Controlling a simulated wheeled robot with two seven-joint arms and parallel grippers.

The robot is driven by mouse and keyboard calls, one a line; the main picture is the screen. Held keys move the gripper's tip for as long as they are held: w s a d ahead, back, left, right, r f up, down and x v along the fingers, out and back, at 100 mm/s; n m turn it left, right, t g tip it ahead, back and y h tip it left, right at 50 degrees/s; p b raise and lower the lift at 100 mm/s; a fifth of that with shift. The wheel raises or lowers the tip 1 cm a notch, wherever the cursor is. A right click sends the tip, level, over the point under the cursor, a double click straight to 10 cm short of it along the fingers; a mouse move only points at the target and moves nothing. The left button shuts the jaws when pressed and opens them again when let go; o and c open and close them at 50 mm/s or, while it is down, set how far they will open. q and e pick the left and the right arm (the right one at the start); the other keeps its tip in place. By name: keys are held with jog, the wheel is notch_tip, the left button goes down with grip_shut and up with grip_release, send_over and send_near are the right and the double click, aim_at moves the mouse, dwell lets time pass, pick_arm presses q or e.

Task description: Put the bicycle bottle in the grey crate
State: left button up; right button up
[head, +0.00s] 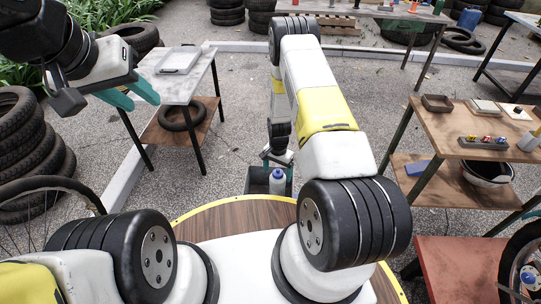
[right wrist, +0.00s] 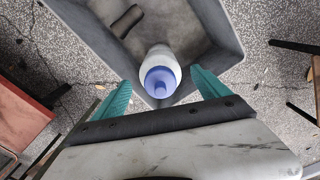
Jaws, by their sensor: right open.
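The bicycle bottle (right wrist: 161,70), pale with a blue cap, shows in the right wrist view within the outline of the grey crate (right wrist: 222,30), near one wall. I see it nearly from above, and its base is hidden. In the head view the bottle (head: 277,182) stands upright at the crate (head: 257,181), just beyond my round base. My right gripper (right wrist: 160,88) is open, its teal fingers on either side of the bottle with gaps. My left gripper (head: 131,95) is open and empty at the upper left, in front of the small grey table.
A dark object (right wrist: 127,20) lies in the crate. A wooden shelf unit (head: 455,125) stands at right above a red-brown surface (head: 458,268). The paving between is clear.

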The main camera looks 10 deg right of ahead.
notch_tip(320, 180, up, 5)
jog(key=shift+r, duration=0.1)
notch_tip(320, 180, up, 33)
jog(key=s+a+n+t+y, duration=0.1)
jog(key=s+a+n+t, duration=0.1)
jog(key=n+t, duration=0.15)
jog(key=s+r+n+t, duration=0.1)
jog(key=s+r+n, duration=0.1)
jog(key=s+r, duration=0.7)
jog(key=s+a+r+n+t+y, duration=0.1)
jog(key=s+r+n, duration=0.2)
jog(key=s+r, duration=0.5)
jog(key=s, duration=0.5)
jog(key=shift+s+r+t, duration=0.2)
jog(key=shift+r+t, duration=0.15)
jog(key=shift+r, duration=0.05)
jog(key=shift+n, duration=0.25)
